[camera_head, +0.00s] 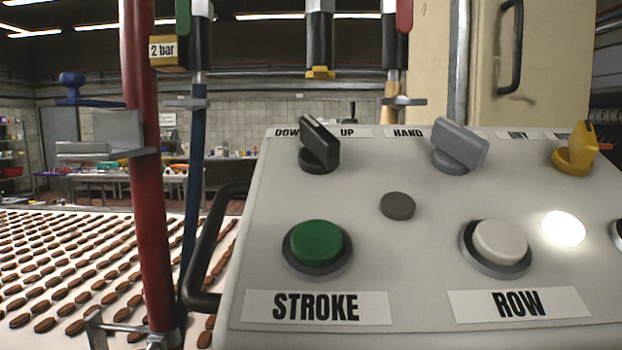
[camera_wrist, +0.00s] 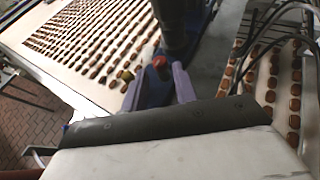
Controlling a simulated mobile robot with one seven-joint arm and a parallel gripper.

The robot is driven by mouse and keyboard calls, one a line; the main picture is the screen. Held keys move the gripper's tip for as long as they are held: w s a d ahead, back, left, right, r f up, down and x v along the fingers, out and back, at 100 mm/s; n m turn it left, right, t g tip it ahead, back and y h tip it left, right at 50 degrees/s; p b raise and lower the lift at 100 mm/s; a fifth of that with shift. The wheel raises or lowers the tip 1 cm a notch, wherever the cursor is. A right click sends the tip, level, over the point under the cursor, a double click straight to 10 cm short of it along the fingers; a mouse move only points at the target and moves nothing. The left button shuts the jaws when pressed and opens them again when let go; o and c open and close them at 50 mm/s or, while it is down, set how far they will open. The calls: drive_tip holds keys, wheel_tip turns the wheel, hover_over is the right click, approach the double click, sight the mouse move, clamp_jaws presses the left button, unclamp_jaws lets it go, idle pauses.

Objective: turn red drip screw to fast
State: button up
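In the wrist view, a small red knob (camera_wrist: 160,62) sits in front of a dark upright body; it looks like the red drip screw. Two purple-blue fingers of my gripper (camera_wrist: 158,82) reach up from behind the dark edge of my wrist, apart from each other, with the red knob near the gap between their tips. I cannot tell whether they touch it. No fast or slow marking is readable. The head view does not show my gripper. A red part (camera_head: 404,15) at its top edge is cut off, and I cannot tell what it is.
A control panel (camera_head: 420,290) with knobs and buttons fills the right of the head view. A red pipe (camera_head: 146,210) and a dark hose stand left of it. Rows of brown biscuits lie on a white belt (camera_head: 25,338). Cables (camera_wrist: 268,35) hang at right in the wrist view.

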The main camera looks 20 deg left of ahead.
drive_tip(key=shift+x, duration=1.3)
clamp_jaws()
drive_tip(key=shift+r+y, duration=0.1)
drive_tip(key=shift+y, duration=0.2)
drive_tip(key=n+g, duration=0.1)
drive_tip(key=n+g+y, duration=0.2)
drive_tip(key=n+g, duration=0.1)
drive_tip(key=shift+w+d, duration=0.3)
drive_tip(key=shift+w, duration=0.1)
drive_tip(key=shift+w+n+g+y, duration=0.15)
drive_tip(key=shift+n+g+y, duration=0.15)
drive_tip(key=shift+n+g, duration=0.55)
drive_tip(key=shift+w+n+g, duration=0.1)
drive_tip(key=shift+n+g, duration=0.25)
drive_tip(key=shift+g, duration=0.2)
